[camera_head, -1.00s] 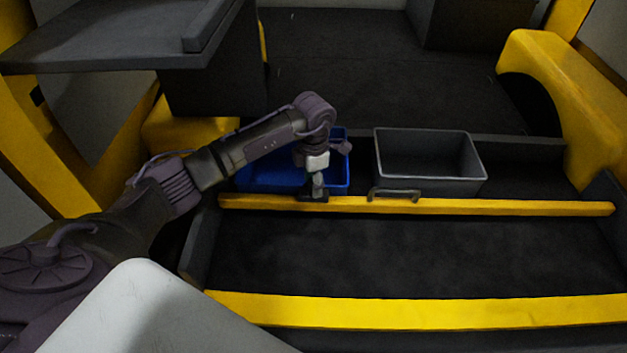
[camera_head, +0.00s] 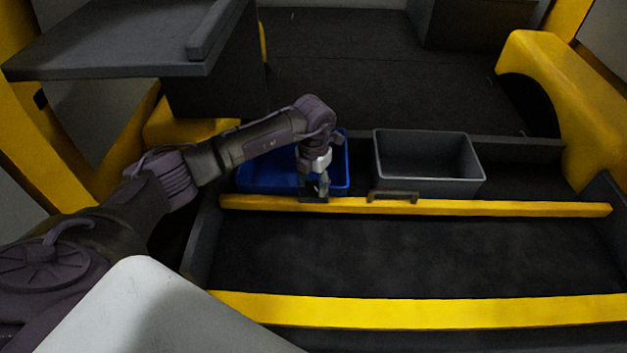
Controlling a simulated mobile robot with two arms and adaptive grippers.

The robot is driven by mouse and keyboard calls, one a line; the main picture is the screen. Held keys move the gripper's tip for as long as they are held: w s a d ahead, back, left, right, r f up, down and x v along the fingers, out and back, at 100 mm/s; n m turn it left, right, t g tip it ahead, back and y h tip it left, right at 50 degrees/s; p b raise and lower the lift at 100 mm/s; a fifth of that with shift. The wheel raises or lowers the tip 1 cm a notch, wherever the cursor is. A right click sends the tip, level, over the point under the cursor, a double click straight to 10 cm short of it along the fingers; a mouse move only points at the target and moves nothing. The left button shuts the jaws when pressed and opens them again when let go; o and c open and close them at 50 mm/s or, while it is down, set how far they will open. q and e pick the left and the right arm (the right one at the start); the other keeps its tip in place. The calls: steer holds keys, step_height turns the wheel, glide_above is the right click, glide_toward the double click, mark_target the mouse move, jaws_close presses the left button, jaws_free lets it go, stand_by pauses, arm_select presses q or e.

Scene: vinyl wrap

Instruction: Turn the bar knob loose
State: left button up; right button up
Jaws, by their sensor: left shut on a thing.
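My left arm reaches in from the left, and its gripper (camera_head: 317,190) points down at the yellow rail in front of the blue bin. The gripper is shut on the bar knob (camera_head: 312,199), a small dark piece at the rail's top edge. The fingers cover much of the knob, so its exact angle cannot be told. A dark bar-shaped handle (camera_head: 393,195) sits on the same rail to the right, apart from the gripper. My right gripper is not in view.
The blue bin (camera_head: 262,178) is behind the gripper, partly covered by my arm. An empty grey bin (camera_head: 430,187) stands to its right. The yellow rail (camera_head: 500,208) runs across, with a clear dark floor in front. A grey shelf (camera_head: 110,45) overhangs at upper left.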

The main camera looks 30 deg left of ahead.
arm_select(q)
steer(key=n+p, duration=0.1)
steer(key=n, duration=0.2)
steer(key=shift+r+n, duration=0.15)
steer(key=shift+n, duration=0.25)
steer(key=n+p, duration=0.1)
steer(key=n, duration=0.3)
steer(key=shift+n+p, duration=0.3)
steer(key=n+p, duration=0.2)
steer(key=n, duration=0.2)
steer(key=n+p, duration=0.2)
steer(key=n, duration=0.2)
steer(key=shift+n, duration=0.3)
steer(key=o, duration=1.2)
steer(key=shift+c, duration=0.2)
